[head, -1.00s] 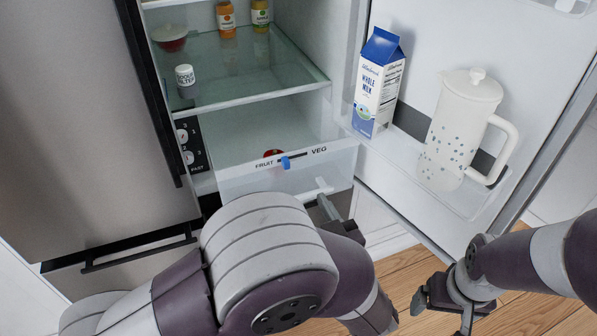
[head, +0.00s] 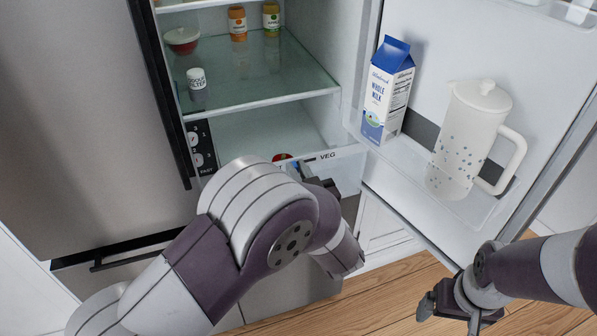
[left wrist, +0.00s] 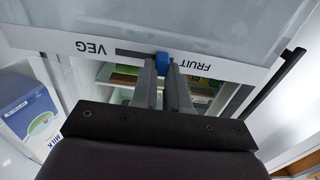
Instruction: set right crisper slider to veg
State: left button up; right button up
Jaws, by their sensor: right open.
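The right crisper slider is a blue tab (left wrist: 162,62) on the white front strip of the clear drawer. In the left wrist view the strip appears upside down, with VEG at left and FRUIT at right. The tab sits between the labels, toward the FRUIT end of its dark slot. My left gripper (left wrist: 161,76) has its two fingertips at the tab, one on each side; I cannot tell whether they press on it. In the head view my left arm hides FRUIT and most of the drawer front. My right gripper (head: 447,302) is open and empty, low at the right.
The open fridge door holds a milk carton (head: 388,92) and a white pitcher (head: 468,140), right of the drawer. A glass shelf (head: 260,78) with jars and a bowl (head: 182,40) is above. The closed left door (head: 80,120) borders the left side.

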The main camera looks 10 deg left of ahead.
aim_at(314, 156)
pick_arm(q)
grip_shut()
jog(key=w+d, duration=0.1)
jog(key=d, duration=0.1)
jog(key=w+d, duration=0.1)
jog(key=d, duration=0.1)
jog(key=shift+w, duration=0.35)
jog(key=o, duration=0.7)
grip_release()
jog(key=shift+d, duration=0.1)
jog(key=shift+c, duration=0.2)
jog(key=b+v, duration=0.1)
jog(key=v, duration=1.1)
jog(key=shift+s+d, duration=0.2)
jog(key=shift+s, duration=0.05)
